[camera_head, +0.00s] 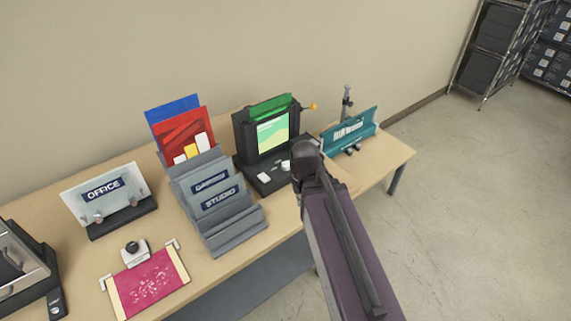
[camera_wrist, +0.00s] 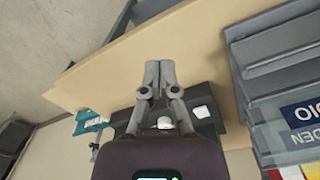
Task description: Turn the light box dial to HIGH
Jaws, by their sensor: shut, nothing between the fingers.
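A black box with a lit green and pale screen (camera_head: 272,133) stands toward the back of the table; it looks like the light box. Its black base carries small white parts (camera_head: 285,165), one of which also shows in the wrist view (camera_wrist: 202,112). A yellow knob (camera_head: 312,106) sticks out on its right side. No HIGH marking is legible, and I cannot tell which part is the dial. My gripper (camera_wrist: 160,68) is shut and empty, its fingertips together above the table, in front of the base. In the head view my arm hides the fingers.
A grey stepped rack (camera_head: 235,224) with signs stands left of the box. A teal stand (camera_head: 350,132) is on its right. Bare tabletop (camera_head: 393,158) shows at right.

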